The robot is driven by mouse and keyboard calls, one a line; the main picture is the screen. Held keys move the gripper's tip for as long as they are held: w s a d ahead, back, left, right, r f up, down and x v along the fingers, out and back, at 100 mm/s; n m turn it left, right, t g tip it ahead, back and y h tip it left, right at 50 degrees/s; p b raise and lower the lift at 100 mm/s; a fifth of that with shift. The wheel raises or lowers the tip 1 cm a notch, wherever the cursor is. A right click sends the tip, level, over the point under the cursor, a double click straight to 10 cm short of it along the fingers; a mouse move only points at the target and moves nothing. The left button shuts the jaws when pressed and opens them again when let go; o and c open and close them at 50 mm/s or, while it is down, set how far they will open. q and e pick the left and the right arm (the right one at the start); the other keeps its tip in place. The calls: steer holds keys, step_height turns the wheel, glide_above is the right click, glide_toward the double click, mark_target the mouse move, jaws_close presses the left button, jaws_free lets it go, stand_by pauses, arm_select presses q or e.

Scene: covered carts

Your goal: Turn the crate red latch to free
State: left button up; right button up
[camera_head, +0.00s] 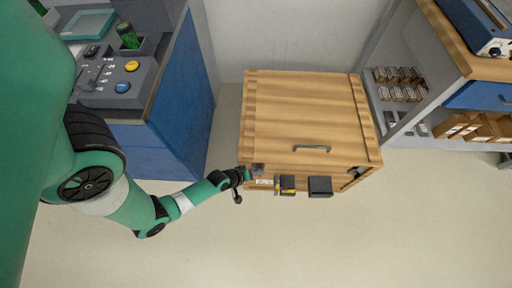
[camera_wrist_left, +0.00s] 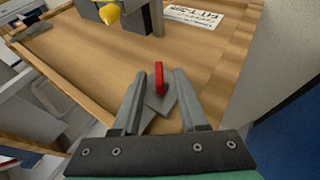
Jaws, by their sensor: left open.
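The wooden crate (camera_head: 300,110) stands on the floor in the middle of the head view. Its red latch (camera_wrist_left: 159,79) shows in the left wrist view as a narrow red handle on a grey plate (camera_wrist_left: 163,103), set on the crate's wooden face. My left gripper (camera_head: 255,172) is at the crate's front left edge. In the left wrist view, my left gripper (camera_wrist_left: 161,76) is open, with one finger on each side of the red handle. Gaps show between handle and fingers; I cannot tell whether they touch. My right gripper is out of view.
Beside the latch are a white label (camera_wrist_left: 194,15), a dark block with a yellow part (camera_head: 287,184) and another dark block (camera_head: 320,186). A blue cabinet (camera_head: 187,95) stands left, a shelf unit (camera_head: 448,40) right. The floor in front is clear.

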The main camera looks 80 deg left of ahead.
arm_select(q)
steer(key=shift+w, duration=0.1)
jaws_close()
steer(key=shift+f, duration=0.1)
stand_by(0.3)
